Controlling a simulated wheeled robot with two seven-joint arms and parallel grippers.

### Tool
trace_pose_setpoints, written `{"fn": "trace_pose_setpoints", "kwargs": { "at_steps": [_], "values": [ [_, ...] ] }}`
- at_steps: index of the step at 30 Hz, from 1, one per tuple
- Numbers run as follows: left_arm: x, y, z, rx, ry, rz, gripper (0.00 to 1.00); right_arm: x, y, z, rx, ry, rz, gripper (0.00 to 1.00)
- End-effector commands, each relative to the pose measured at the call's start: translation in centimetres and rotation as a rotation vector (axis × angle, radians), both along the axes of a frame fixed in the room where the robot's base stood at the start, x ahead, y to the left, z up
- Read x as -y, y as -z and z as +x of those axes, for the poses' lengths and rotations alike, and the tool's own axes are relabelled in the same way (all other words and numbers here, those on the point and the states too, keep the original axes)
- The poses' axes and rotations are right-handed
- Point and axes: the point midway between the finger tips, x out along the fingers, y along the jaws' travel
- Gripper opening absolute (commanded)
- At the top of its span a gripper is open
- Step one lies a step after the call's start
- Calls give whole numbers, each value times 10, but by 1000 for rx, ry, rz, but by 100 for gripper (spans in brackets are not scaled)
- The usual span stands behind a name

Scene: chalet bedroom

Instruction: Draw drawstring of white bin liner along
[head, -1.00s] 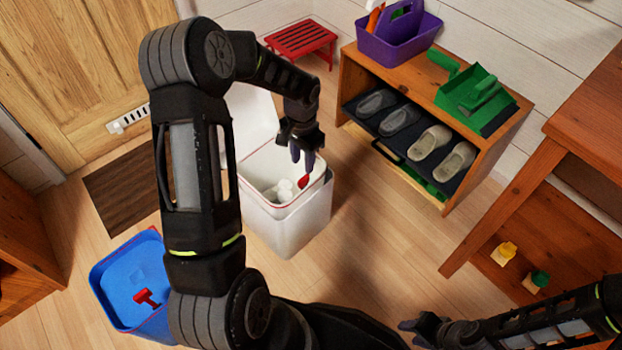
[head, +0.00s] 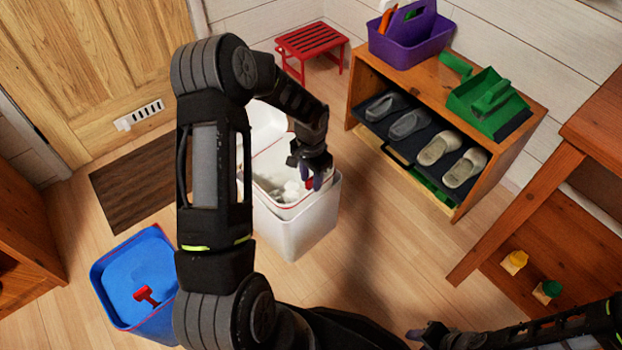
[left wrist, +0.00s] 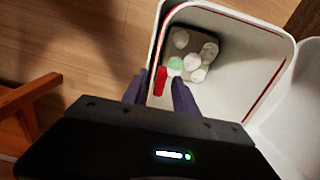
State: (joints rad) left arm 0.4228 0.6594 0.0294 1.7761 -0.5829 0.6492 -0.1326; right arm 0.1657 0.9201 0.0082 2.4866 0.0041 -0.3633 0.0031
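The white bin (head: 300,232) stands on the floor with its lid raised. A white bin liner (head: 274,165) lines it, with a red drawstring along its rim and white crumpled items inside. In the left wrist view the red drawstring tab (left wrist: 160,81) stands at the near rim of the bin (left wrist: 275,42). My left gripper (head: 313,184) is down at this rim. In the left wrist view its purple fingers (left wrist: 159,92) are apart, with the tab between them and gaps on both sides. My right gripper (head: 416,335) is low at the bottom edge, partly seen, away from the bin.
A blue bin (head: 112,285) with a red-handled thing stands left. A shoe cabinet (head: 482,183) with shoes, a purple caddy (head: 402,40) and a green dustpan (head: 490,98) is at right. A red stool (head: 310,42) stands behind. Floor between bin and cabinet is clear.

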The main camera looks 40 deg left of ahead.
Motion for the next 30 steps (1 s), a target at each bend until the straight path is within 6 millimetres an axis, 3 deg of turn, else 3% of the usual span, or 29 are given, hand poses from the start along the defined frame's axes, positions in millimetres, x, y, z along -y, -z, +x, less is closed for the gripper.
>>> {"fn": "trace_pose_setpoints", "kwargs": {
  "at_steps": [5,18,30],
  "values": [
    [0,0,0,0,0,0,35,0,0,0,0,0,0,36],
    [0,-1,0,0,0,0,0,0,0,0,0,0,0,36],
    [0,-1,0,0,0,0,0,0,0,0,0,0,0,36]
  ]
}}
